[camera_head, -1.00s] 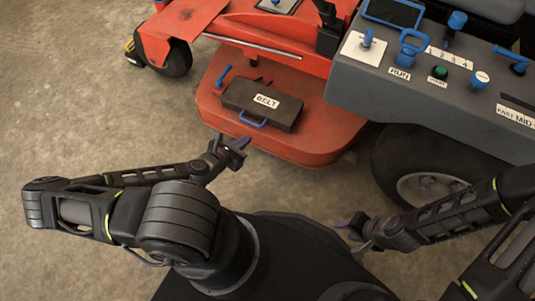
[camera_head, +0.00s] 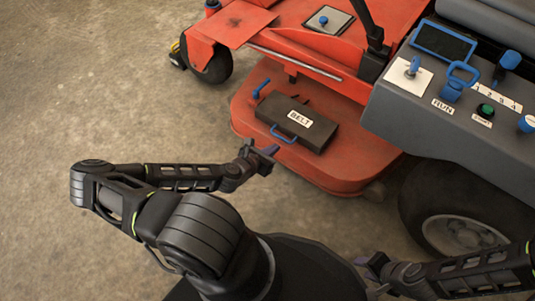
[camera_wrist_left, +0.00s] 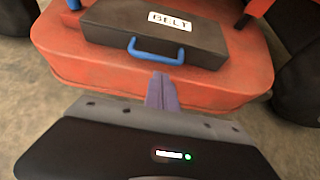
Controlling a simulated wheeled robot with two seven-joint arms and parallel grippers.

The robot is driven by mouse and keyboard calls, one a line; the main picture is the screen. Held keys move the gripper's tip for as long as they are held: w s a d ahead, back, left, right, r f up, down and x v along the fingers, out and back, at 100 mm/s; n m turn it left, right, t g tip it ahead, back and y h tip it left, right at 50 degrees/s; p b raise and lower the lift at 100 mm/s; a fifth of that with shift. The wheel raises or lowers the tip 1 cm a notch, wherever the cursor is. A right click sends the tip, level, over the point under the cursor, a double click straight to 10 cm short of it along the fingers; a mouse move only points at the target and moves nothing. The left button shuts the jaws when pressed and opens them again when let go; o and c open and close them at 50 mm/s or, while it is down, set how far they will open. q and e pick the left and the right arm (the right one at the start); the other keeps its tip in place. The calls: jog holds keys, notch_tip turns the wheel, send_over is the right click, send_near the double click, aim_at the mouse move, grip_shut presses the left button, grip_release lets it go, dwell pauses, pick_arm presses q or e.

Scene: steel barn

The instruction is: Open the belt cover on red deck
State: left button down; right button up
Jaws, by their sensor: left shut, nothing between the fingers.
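The belt cover (camera_head: 314,138) is a dark grey flat box with a white BELT label, lying closed on the red deck (camera_head: 350,172). A blue handle (camera_head: 284,133) sits on its near side. The cover (camera_wrist_left: 115,22) and its blue handle (camera_wrist_left: 155,52) also show in the left wrist view. My left gripper (camera_head: 270,154) is shut and empty, just in front of the deck's near edge and short of the handle. Its purple fingertips (camera_wrist_left: 162,88) point toward the handle, apart from it. My right gripper (camera_head: 368,266) is at the lower middle; its finger gap is not clear.
A blue lever (camera_head: 261,89) stands on the deck left of the cover. Bare concrete floor (camera_head: 90,80) lies at left.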

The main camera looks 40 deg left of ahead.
pick_arm(q)
jog(key=b+x, duration=0.1)
jog(key=x, duration=0.3)
jog(key=shift+w+f, duration=0.1)
